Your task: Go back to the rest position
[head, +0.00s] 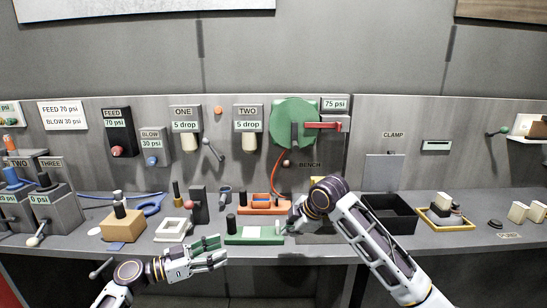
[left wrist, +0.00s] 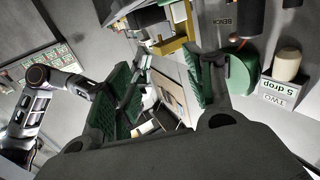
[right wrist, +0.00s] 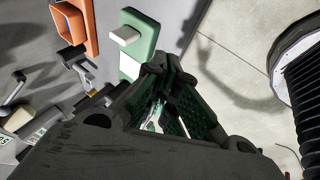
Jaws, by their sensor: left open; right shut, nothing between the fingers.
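My left gripper (head: 218,251) is low in front of the bench's front edge in the head view, its two green-padded fingers spread and empty. In the left wrist view its fingers (left wrist: 165,78) stand wide apart with nothing between them. My right gripper (head: 293,219) is over the bench at the right end of the green fixture (head: 250,237), its arm coming in from the lower right. In the right wrist view its fingertips (right wrist: 166,72) meet and hold nothing. The green fixture shows beyond them, apparently close; I cannot tell whether they touch.
An orange tray (head: 264,209) sits behind the green fixture. A white square frame (head: 171,229) and a tan block (head: 122,230) stand to the left. A black bin (head: 390,224) and a yellow-rimmed tray (head: 433,224) are to the right. Open floor lies before the bench.

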